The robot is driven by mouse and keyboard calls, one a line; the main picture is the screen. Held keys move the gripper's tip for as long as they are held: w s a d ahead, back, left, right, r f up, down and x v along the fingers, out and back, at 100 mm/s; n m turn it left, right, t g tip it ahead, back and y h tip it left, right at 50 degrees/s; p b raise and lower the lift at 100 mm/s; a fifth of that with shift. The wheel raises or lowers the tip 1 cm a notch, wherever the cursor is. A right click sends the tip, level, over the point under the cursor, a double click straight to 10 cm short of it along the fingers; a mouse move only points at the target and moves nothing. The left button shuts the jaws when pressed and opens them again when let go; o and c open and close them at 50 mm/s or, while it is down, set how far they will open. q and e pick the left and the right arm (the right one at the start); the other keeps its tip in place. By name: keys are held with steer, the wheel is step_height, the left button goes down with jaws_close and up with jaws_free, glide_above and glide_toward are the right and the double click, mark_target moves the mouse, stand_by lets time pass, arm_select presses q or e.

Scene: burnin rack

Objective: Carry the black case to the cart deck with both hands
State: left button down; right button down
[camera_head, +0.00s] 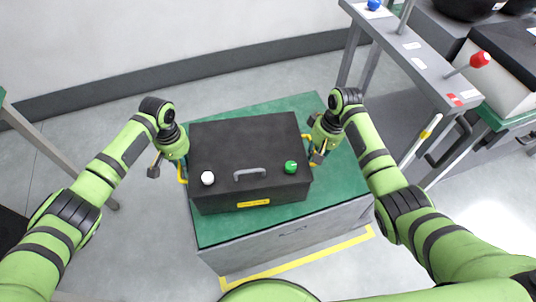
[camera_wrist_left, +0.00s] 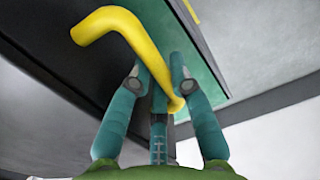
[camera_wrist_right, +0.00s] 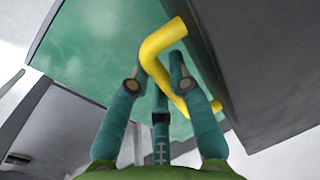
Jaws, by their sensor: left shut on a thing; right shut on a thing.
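The black case (camera_head: 245,150) is over the green top (camera_head: 215,232) of a grey block, level, with a grey lid handle, a white knob, a green knob and a yellow label on its front. I cannot tell whether its underside touches the green top. My left gripper (camera_head: 180,163) is at the case's left side, shut on a yellow side handle; this handle (camera_wrist_left: 115,22) crosses between the fingers in the left wrist view. My right gripper (camera_head: 313,155) is at the right side, shut on the other yellow handle (camera_wrist_right: 160,40), seen in the right wrist view.
A grey shelf or bench (camera_head: 415,50) with red and blue knobs stands at the upper right, close to my right arm. Dark bowls and a pale box (camera_head: 492,75) are beyond it. Yellow tape (camera_head: 300,262) marks the floor in front of the block.

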arm_select(q)
steer(key=shift+w, duration=0.1)
arm_select(e)
steer(key=shift+f, duration=0.1)
